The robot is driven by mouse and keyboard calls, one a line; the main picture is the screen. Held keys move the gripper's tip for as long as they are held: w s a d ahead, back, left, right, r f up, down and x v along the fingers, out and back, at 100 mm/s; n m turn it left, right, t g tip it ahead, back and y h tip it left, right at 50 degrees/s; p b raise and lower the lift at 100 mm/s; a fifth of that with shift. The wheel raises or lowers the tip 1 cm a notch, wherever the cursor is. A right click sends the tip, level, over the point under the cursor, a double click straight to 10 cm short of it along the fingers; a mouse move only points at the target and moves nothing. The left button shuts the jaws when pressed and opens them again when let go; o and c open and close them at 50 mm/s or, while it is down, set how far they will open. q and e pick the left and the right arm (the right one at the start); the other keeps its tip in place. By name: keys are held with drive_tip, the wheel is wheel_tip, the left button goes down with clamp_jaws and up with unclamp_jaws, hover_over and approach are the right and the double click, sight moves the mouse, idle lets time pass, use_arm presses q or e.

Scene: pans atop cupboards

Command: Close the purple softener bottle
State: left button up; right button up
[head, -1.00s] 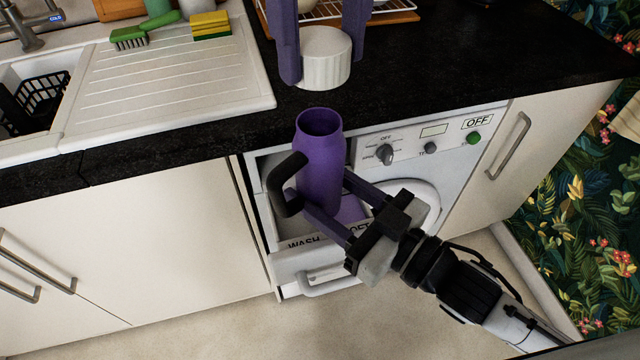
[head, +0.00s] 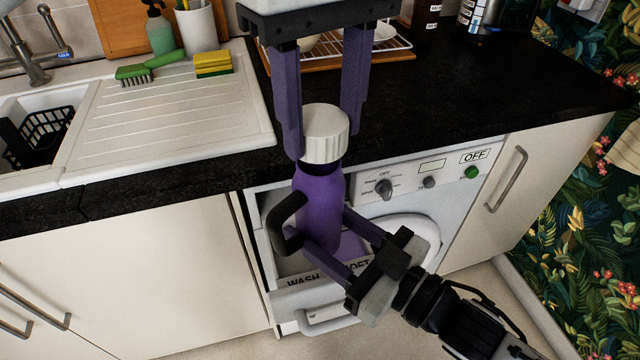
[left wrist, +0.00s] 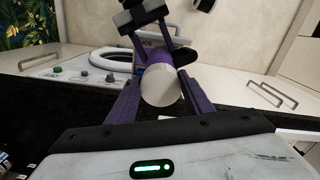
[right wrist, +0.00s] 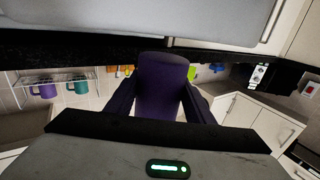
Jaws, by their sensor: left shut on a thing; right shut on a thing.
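The purple softener bottle (head: 322,200) is upright over the open washer drawer, its dark handle facing left. My right gripper (head: 325,222) comes in from the lower right and is shut on its body; the bottle also fills the jaws in the right wrist view (right wrist: 160,92). My left gripper (head: 323,142) comes down from above and is shut on the white ribbed cap (head: 325,134), which shows between its fingers in the left wrist view (left wrist: 160,84). The cap covers the bottle's mouth in the head view. I cannot tell whether it is seated on the neck.
The washer drawer (head: 310,300) stands open below the bottle. The black worktop (head: 480,85) is just behind, with a dish rack (head: 385,48) on it. A sink drainer (head: 170,115) with a yellow sponge (head: 212,63) and green brush (head: 133,72) lies to the left.

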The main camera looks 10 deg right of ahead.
sight(317, 200)
idle(0.3)
use_arm(q)
drive_tip(key=shift+f, duration=0.9)
drive_tip(key=shift+f, duration=0.6)
drive_tip(key=m, duration=0.4)
drive_tip(key=shift+a, duration=0.15)
drive_tip(key=m, duration=0.4)
drive_tip(key=shift+a+m, duration=0.15)
drive_tip(key=shift+m, duration=0.25)
drive_tip(key=m, duration=0.6)
drive_tip(key=shift+w+a, duration=0.15)
drive_tip(key=m, duration=0.4)
drive_tip(key=shift+w+a+m, duration=0.1)
drive_tip(key=shift+w+m, duration=0.05)
drive_tip(key=shift+m, duration=0.15)
